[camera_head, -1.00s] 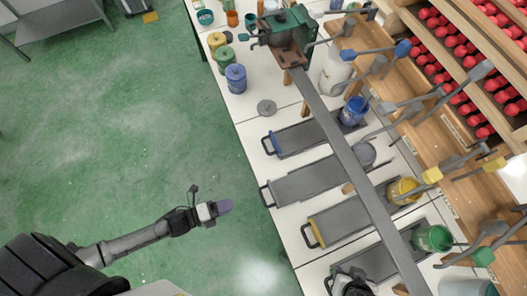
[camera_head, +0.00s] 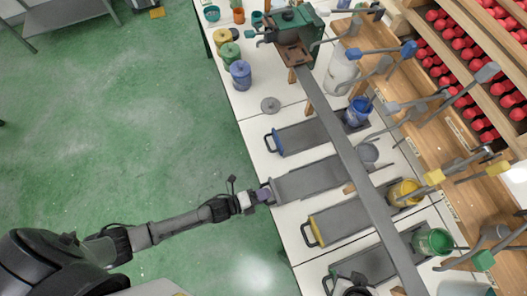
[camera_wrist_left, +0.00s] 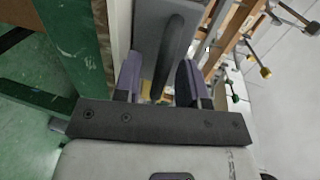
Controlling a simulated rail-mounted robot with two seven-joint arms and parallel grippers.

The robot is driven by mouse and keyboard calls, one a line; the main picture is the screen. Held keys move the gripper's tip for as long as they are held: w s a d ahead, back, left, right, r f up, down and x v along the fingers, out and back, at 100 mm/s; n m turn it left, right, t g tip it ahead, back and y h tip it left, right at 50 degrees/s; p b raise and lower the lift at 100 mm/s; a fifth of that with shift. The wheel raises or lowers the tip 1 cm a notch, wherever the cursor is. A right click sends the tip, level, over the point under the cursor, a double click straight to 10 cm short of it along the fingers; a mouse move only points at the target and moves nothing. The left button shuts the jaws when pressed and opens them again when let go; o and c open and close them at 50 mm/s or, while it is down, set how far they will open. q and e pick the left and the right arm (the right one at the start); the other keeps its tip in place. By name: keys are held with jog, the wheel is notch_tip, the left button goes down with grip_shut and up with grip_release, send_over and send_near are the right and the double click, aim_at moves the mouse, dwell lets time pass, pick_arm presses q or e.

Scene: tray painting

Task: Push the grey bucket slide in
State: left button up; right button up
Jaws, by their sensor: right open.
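The grey bucket slide (camera_head: 310,178) is a long dark grey tray lying on the white table. The grey bucket (camera_head: 369,153) stands at its far right end, past the long bar. My left gripper (camera_head: 264,193) is at the slide's near left end and covers its handle. In the left wrist view, the purple fingers of my left gripper (camera_wrist_left: 160,80) stand apart on either side of the dark handle (camera_wrist_left: 175,48). I cannot tell whether they touch it. My right gripper (camera_head: 355,288) is partly in view at the bottom edge, over the green bucket's slide.
The blue bucket's slide (camera_head: 303,137) lies above and the yellow bucket's slide (camera_head: 350,220) below. A long grey bar (camera_head: 345,150) crosses over the slides. Paint jars (camera_head: 240,74) stand at the upper left of the table.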

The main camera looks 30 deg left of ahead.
pick_arm(q)
jog(key=shift+d, duration=0.1)
grip_shut()
dwell(0.4)
jog(key=shift+w, duration=0.1)
